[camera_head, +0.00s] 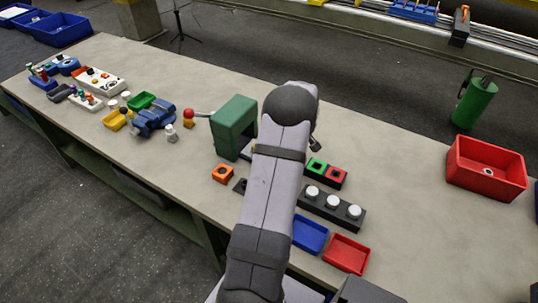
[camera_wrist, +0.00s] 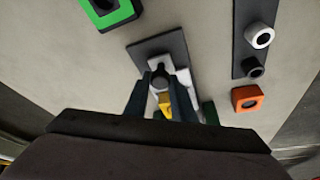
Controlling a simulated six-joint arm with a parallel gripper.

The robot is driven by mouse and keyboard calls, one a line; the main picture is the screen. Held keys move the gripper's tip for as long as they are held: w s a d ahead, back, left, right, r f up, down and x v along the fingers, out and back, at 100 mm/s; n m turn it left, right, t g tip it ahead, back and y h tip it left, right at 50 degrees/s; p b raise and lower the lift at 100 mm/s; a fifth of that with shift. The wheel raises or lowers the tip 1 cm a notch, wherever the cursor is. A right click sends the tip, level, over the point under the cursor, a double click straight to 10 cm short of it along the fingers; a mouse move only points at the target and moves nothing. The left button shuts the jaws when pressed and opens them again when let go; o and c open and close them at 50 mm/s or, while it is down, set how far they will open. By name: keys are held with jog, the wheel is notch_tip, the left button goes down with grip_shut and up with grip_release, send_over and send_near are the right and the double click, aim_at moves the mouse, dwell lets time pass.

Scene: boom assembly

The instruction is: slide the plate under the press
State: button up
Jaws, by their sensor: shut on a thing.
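The green press (camera_head: 234,127) stands on the bench in the head view, with a lever ending in a red ball (camera_head: 188,114) on its left. In the wrist view my gripper (camera_wrist: 161,84) is shut on a dark upright knob (camera_wrist: 160,74). The knob stands at a flat dark grey plate (camera_wrist: 150,46), which lies on the bench. Light grey pieces show around the knob, and a bit of yellow shows between the fingers. I cannot tell how far the plate is from the press.
An orange block (camera_head: 223,173) sits near the press. Green and red blocks (camera_head: 326,172), a dark strip with white knobs (camera_head: 333,206), a blue tray (camera_head: 310,235) and a red tray (camera_head: 346,254) lie to the right of my arm. A red bin (camera_head: 487,165) stands farther right.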

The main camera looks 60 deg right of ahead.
jog(key=shift+w+d+r+p, duration=0.15)
jog(key=shift+w, duration=2.65)
jog(key=shift+w+d+r+p, duration=0.1)
jog(key=shift+w+p, duration=0.05)
jog(key=shift+w, duration=2.65)
jog(key=o, duration=0.8)
jog(key=shift+o, duration=0.8)
jog(key=shift+f, duration=0.15)
jog(key=shift+a, duration=0.1)
notch_tip(320, 180, up, 8)
jog(key=p, duration=0.4)
